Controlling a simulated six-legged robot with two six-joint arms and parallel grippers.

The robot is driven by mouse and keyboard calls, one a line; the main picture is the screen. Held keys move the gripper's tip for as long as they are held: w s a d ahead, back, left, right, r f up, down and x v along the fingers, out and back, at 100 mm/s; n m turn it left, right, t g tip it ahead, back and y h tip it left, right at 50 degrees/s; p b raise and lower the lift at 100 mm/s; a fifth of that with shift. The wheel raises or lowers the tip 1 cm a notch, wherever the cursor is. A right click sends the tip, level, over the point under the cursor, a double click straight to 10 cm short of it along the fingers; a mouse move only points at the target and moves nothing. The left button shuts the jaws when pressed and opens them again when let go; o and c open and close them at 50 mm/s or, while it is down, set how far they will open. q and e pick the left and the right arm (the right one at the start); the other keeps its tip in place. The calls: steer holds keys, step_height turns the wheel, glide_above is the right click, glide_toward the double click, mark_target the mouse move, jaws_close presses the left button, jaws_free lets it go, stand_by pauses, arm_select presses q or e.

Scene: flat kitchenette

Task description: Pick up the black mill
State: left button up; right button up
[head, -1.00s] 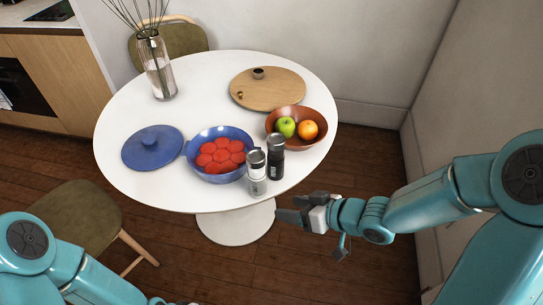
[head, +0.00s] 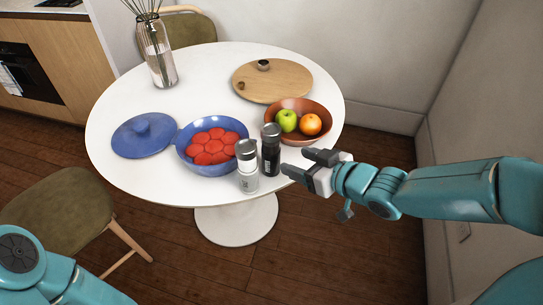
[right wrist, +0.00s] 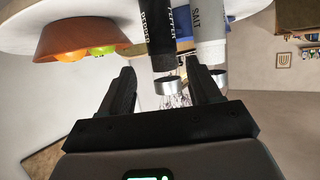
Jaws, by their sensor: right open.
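The black mill (head: 270,158), with a silver cap, stands upright near the front right edge of the white table. In the right wrist view, which is upside down, the black mill (right wrist: 160,30) shows the word pepper and its cap lies between the fingers in the picture. My right gripper (head: 294,161) is open and empty, just right of the mill with its fingers pointing at it. The gripper also shows in the right wrist view (right wrist: 159,64). My left gripper is out of view; only its arm shows at the lower left.
A white salt mill (head: 248,170) stands close to the left of the black mill. A brown fruit bowl (head: 322,131) is behind it, and a blue bowl (head: 209,170) is to the left. The white table (head: 130,181) has a wooden board (head: 290,82) and glass vase (head: 160,62) farther back.

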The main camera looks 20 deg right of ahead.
mark_target(278, 154)
steer(key=b+x, duration=0.1)
steer(key=x, duration=0.4)
steer(key=shift+w, duration=0.1)
steer(key=b+x, duration=0.1)
steer(key=x, duration=0.4)
steer(key=shift+a, duration=0.2)
steer(key=c, duration=0.7)
steer(key=shift+c, duration=1.2)
steer(key=shift+r, duration=0.15)
